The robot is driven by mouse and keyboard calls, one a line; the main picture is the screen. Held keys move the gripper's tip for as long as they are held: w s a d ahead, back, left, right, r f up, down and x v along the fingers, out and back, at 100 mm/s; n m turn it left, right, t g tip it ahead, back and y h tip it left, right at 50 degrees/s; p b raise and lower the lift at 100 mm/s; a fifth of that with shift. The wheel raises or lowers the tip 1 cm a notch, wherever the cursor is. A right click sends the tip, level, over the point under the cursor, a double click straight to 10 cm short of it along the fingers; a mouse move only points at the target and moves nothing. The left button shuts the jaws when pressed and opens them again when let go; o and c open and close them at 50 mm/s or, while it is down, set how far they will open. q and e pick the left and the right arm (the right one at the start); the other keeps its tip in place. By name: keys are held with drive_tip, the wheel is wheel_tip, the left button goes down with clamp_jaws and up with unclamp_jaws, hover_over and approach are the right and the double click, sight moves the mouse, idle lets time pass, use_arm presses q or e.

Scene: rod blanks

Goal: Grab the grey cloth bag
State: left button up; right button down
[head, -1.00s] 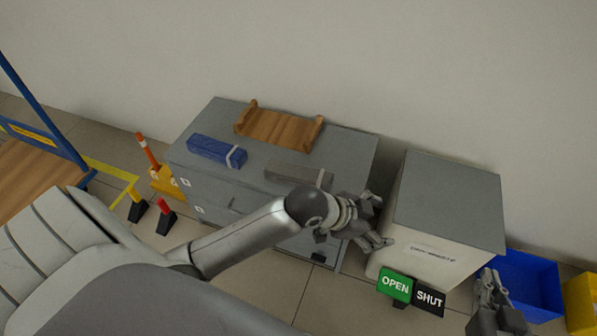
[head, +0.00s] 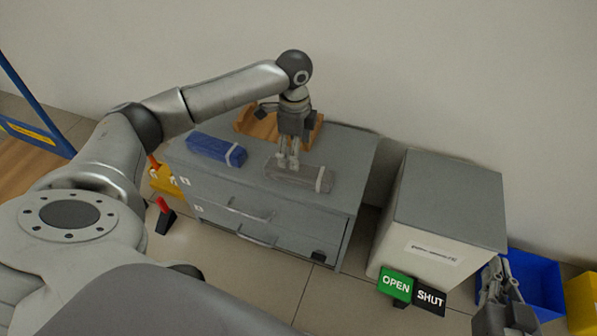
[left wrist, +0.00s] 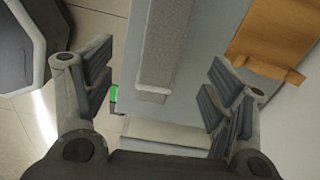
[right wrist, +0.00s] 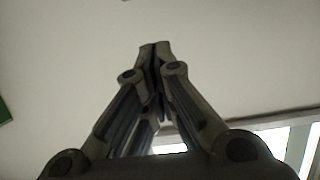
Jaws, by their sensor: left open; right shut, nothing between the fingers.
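The grey cloth bag (head: 303,176), long with a pale band near its right end, lies on top of the grey drawer cabinet. My left gripper (head: 288,163) points down at the bag's left part and hides some of it. In the left wrist view the bag (left wrist: 166,45) lies between the spread, open fingers of my left gripper (left wrist: 158,90), with room on both sides. I cannot tell whether the fingertips touch the cabinet top. My right gripper (head: 503,287) is shut and empty at the lower right, far from the bag; it also shows in the right wrist view (right wrist: 154,50).
A blue bag (head: 216,150) lies left of the grey one on the cabinet (head: 350,165). A wooden cradle (head: 262,126) stands behind, partly hidden by my left arm. A grey-topped white box (head: 450,200), OPEN and SHUT signs (head: 396,284) and a blue bin (head: 535,285) are to the right.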

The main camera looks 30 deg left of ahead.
sight(299, 174)
use_arm(q)
wheel_tip(299, 174, down, 4)
drive_tip(key=shift+f+b, duration=0.1)
drive_tip(key=shift+b, duration=0.55)
drive_tip(key=shift+f, duration=0.45)
wheel_tip(299, 174, down, 2)
drive_tip(key=shift+w+a+b, duration=0.15)
drive_tip(key=shift+b, duration=0.7)
wheel_tip(299, 174, down, 2)
drive_tip(key=shift+f+b, duration=0.25)
drive_tip(key=shift+b, duration=0.4)
drive_tip(key=shift+f, duration=0.1)
drive_tip(key=c, duration=1.1)
drive_tip(key=shift+c, duration=0.3)
use_arm(e)
drive_tip(key=s+r+t+y, duration=0.2)
drive_tip(key=r+t, duration=0.4)
drive_tip(key=r, duration=0.3)
drive_tip(key=s+a+r+t+y, duration=0.1)
drive_tip(key=s+r+t+y, duration=0.1)
drive_tip(key=r+t, duration=0.4)
wheel_tip(299, 174, up, 4)
drive_tip(key=shift+a+f, duration=0.25)
drive_tip(key=shift+a, duration=0.05)
drive_tip(key=shift+w, duration=0.15)
